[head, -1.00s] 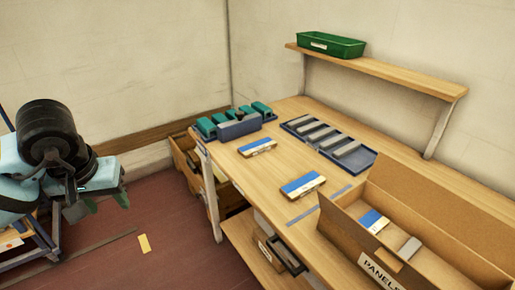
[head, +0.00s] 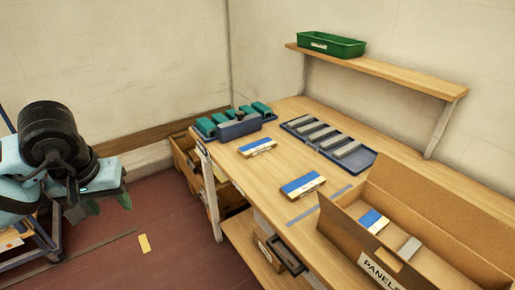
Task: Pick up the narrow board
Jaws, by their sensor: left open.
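Two flat boards with blue and white tops lie on the wooden workbench (head: 285,225). The farther board (head: 257,147) looks a little narrower; the nearer board (head: 302,185) looks wider. A similar blue and white board (head: 372,220) lies inside the cardboard box (head: 440,235) at the right. I cannot tell for sure which one is the narrow board. My left gripper (head: 97,208) is at the far left, over the floor and well away from the bench. Its fingers are open and empty. My right gripper does not show.
A blue tray (head: 362,168) holds several grey bars. A blue rack (head: 240,128) with green blocks stands at the bench's far end. A green bin (head: 331,45) sits on the shelf (head: 390,72). Brown boxes stand below the bench. Floor between my arm and bench is mostly clear.

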